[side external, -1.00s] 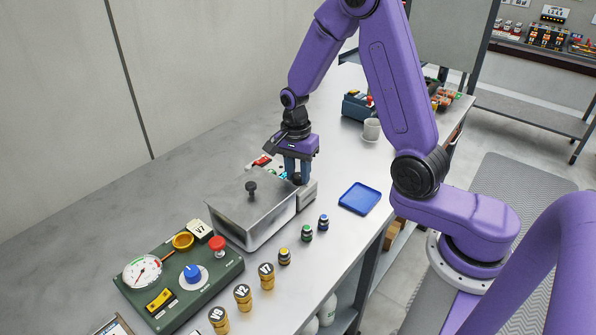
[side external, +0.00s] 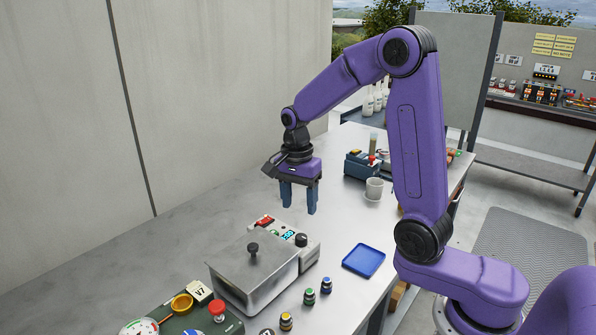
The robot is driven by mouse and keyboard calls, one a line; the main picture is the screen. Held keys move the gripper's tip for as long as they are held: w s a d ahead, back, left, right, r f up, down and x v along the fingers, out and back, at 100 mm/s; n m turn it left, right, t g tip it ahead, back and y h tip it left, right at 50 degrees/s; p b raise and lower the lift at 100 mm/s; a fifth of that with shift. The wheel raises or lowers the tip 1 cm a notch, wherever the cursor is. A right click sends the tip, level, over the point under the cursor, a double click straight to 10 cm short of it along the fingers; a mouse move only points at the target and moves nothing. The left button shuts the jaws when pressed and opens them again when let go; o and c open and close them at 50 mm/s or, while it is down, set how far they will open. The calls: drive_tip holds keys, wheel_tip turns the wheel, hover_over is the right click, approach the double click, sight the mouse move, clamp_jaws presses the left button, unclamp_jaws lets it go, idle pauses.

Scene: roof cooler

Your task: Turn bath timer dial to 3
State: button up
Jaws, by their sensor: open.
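The bath is a steel box with a black-knobbed lid (side external: 252,270). A grey control housing (side external: 309,256) adjoins its far right side. The timer dial, a small black round knob (side external: 301,240), sits on top of this housing. The dial's numbers and pointer are too small to read. A cyan display (side external: 287,234) and a red switch (side external: 265,221) are beside it. My gripper (side external: 299,206) points down with its two blue fingers apart and nothing between them. It is above and behind the dial, clear of it.
A blue tray (side external: 364,260) lies to the right. Small capped bottles (side external: 310,297) stand in front of the bath. A green panel with a red button (side external: 218,310) is at lower left. A white mug (side external: 374,189) and a blue toolbox (side external: 362,165) stand farther back.

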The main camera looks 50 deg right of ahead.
wheel_tip(320, 180, up, 8)
drive_tip(key=shift+w, duration=0.15)
drive_tip(key=shift+a, duration=0.1)
drive_tip(key=s+a+f+n, duration=0.2)
drive_tip(key=s+a+n, duration=0.25)
drive_tip(key=n, duration=0.35)
drive_tip(key=s+a+f+n, duration=0.1)
drive_tip(key=s+f+n, duration=0.1)
drive_tip(key=s+n, duration=0.8)
drive_tip(key=s+f+n, duration=0.2)
drive_tip(key=s+n, duration=0.8)
drive_tip(key=s, duration=0.2)
drive_tip(key=shift+a+t, duration=0.3)
drive_tip(key=shift+a, duration=0.05)
drive_tip(key=shift+w, duration=0.1)
idle(0.3)
